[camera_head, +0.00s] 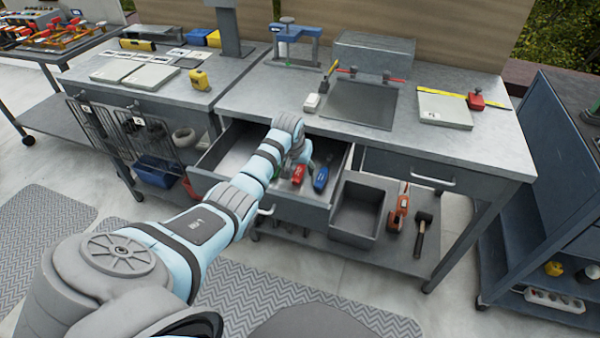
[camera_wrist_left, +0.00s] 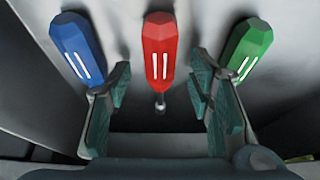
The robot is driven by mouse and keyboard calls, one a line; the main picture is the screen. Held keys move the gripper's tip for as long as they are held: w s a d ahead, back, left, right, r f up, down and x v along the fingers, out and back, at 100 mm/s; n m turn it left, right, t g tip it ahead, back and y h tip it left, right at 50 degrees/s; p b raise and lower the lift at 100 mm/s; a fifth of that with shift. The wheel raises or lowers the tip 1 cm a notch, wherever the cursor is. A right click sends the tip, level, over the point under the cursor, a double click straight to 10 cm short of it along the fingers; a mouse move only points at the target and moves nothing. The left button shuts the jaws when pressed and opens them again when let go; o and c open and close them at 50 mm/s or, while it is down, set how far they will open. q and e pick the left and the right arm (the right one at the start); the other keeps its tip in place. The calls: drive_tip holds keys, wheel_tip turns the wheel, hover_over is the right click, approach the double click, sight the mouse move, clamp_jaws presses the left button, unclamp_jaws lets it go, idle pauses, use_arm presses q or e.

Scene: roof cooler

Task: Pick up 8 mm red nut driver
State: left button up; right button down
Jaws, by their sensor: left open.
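The red nut driver (camera_wrist_left: 160,47) is in the middle of the left wrist view, its handle with two white stripes and its metal shaft pointing toward my gripper. It also shows in the open drawer in the head view (camera_head: 299,175). My left gripper (camera_wrist_left: 158,82) is open, with one finger on each side of the red driver's line; I cannot tell if they touch it. A blue driver (camera_wrist_left: 78,47) lies left of it and a green driver (camera_wrist_left: 249,47) lies right. In the head view my left arm reaches into the drawer and hides part of it. My right gripper is not in view.
The drawer (camera_head: 235,185) is pulled out below the workbench top (camera_head: 450,140), and its walls surround the drivers. The blue driver shows beside the red one (camera_head: 320,179). A grey bin (camera_head: 358,212), an orange tool (camera_head: 398,207) and a hammer (camera_head: 421,230) are on the lower shelf.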

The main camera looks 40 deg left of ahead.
use_arm(q)
drive_tip(key=shift+f, duration=0.2)
idle(0.4)
clamp_jaws()
